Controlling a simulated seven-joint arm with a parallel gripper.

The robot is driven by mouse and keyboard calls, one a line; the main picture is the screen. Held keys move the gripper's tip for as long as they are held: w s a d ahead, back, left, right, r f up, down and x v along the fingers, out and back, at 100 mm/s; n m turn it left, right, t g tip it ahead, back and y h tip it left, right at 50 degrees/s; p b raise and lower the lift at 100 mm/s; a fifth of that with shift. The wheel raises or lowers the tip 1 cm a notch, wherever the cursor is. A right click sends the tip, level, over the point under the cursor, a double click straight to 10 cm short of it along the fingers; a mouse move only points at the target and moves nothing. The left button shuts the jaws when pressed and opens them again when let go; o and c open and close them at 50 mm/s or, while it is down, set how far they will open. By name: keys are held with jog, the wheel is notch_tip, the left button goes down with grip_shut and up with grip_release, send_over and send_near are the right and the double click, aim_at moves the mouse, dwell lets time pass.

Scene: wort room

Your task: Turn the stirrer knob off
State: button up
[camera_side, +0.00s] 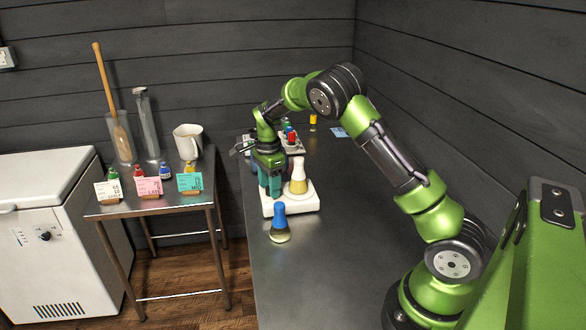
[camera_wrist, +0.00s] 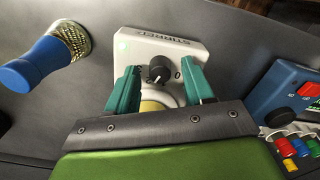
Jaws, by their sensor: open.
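The stirrer (camera_side: 308,203) is a white box on the metal bench. Its dark round knob (camera_wrist: 159,69) with a pale pointer mark shows in the wrist view; the pointer's exact setting is too small to read. A flask with yellow liquid (camera_side: 298,184) stands on the stirrer. My gripper (camera_wrist: 159,68) is open, its two teal fingers on either side of the knob; whether they touch it I cannot tell. In the side view my gripper (camera_side: 270,186) points down over the stirrer and hides the knob.
A blue-topped vessel (camera_side: 279,222) stands on the bench close in front of the stirrer. A blue box (camera_wrist: 290,92) with a dark knob and several coloured caps (camera_wrist: 298,147) lie to the right in the wrist view. The bench's near part is clear.

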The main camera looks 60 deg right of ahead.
grip_shut()
jog(key=shift+n, duration=0.4)
jog(key=n, duration=0.3)
jog(key=shift+n, duration=0.4)
jog(key=n, duration=0.4)
jog(key=shift+r, duration=0.1)
jog(key=n, duration=0.9)
jog(key=shift+n, duration=0.3)
